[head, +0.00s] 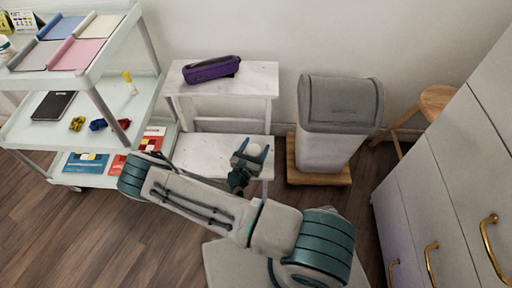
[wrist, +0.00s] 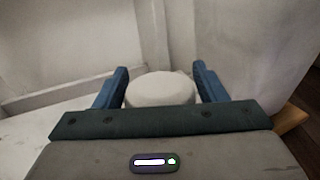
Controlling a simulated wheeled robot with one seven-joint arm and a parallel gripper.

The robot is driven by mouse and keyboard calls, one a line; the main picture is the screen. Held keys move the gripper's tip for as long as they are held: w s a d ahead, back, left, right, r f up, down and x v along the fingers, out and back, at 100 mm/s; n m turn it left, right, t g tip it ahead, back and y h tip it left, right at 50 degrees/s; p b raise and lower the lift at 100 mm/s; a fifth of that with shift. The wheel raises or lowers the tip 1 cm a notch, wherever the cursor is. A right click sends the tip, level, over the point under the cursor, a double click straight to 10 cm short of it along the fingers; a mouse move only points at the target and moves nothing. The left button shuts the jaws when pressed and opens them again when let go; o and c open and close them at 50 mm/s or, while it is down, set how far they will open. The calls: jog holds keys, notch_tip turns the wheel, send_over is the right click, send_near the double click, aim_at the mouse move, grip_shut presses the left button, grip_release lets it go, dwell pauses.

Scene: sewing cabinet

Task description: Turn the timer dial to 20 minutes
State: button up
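A round, pale, off-white object (wrist: 161,88), which looks like the timer, sits between my gripper's fingers in the wrist view. In the head view it shows only as a small pale shape (head: 255,150). I see no dial marks or numbers on it. My gripper (head: 252,156) is low over the white stand's lower shelf. In the wrist view its two blue fingers (wrist: 163,80) are spread apart, one on each side of the round object. Narrow gaps seem to show beside it, and I cannot tell whether either finger touches it.
The white stand (head: 222,78) holds a purple case (head: 211,69) on top; its lower shelf (head: 203,152) is mostly bare. A grey-lidded bin (head: 328,155) stands to the right on a wooden base. A shelf cart (head: 50,130) is left, drawers (head: 425,200) right.

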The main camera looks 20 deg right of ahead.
jog(key=c, duration=0.6)
jog(key=shift+o, duration=0.2)
jog(key=m+g+h, duration=0.3)
jog(key=shift+s+d+f+g, duration=0.1)
jog(key=shift+s+d+g, duration=0.05)
jog(key=shift+g, duration=0.15)
jog(key=shift+s+d+m+g+h+b, duration=0.15)
jog(key=shift+m+g+h+b, duration=0.3)
jog(key=shift+m+g+h, duration=0.8)
jog(key=shift+y, duration=0.25)
jog(key=o, duration=1)
jog(key=p+v, duration=0.3)
jog(key=v, duration=1.1)
